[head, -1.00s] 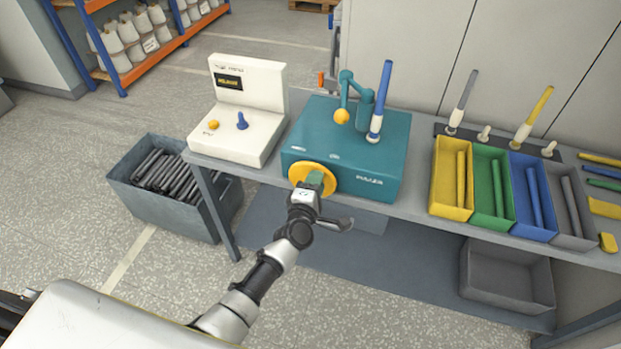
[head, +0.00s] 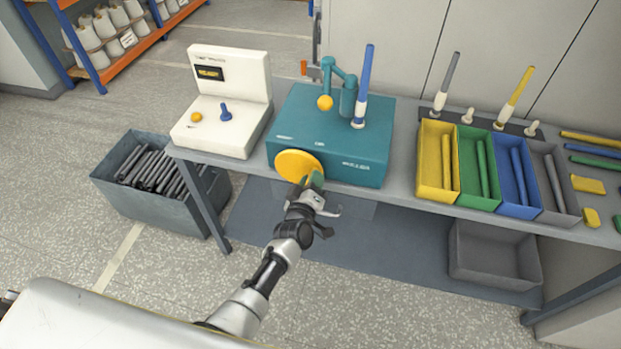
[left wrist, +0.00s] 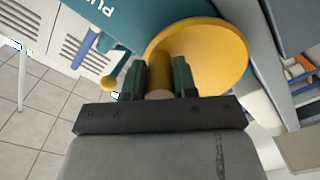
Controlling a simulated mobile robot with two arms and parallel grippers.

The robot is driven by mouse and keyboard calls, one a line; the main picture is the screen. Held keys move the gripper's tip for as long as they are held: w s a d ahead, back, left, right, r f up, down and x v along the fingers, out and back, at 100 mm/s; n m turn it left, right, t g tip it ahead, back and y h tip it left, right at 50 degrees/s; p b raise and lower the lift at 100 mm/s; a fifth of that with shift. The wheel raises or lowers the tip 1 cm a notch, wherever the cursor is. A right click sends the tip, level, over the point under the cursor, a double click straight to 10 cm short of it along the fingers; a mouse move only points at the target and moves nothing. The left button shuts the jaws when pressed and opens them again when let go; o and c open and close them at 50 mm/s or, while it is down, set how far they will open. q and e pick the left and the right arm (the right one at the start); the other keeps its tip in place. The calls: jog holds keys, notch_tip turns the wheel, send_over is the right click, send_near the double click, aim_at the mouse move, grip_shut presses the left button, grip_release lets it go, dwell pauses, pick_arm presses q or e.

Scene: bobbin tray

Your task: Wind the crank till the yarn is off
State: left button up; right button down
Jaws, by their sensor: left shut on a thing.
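A teal machine (head: 330,130) stands on the bench with a yellow crank disc (head: 296,163) on its front. My left gripper (head: 314,181) is at the disc's lower right edge, shut on the crank handle. In the left wrist view, the yellow handle (left wrist: 159,82) sits between its green finger pads, in front of the disc (left wrist: 205,55). A blue bobbin (head: 366,75) stands upright on the machine, with a white band low on it that may be yarn. A teal arm with an orange-yellow ball (head: 325,103) is beside it. My right gripper is not in view.
A white control box (head: 226,105) with a small display stands left of the machine. Yellow, green, blue and grey trays (head: 437,193) are to the right, before a rack of bobbins. A grey bin (head: 165,212) of dark tubes is on the floor at left.

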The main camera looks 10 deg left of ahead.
pick_arm(q)
jog(key=shift+f+m, duration=0.25)
jog(key=shift+m, duration=0.25)
jog(key=o, duration=0.9)
jog(key=s, duration=1.1)
jog(key=shift+a+b, duration=0.1)
jog(key=shift+b, duration=0.25)
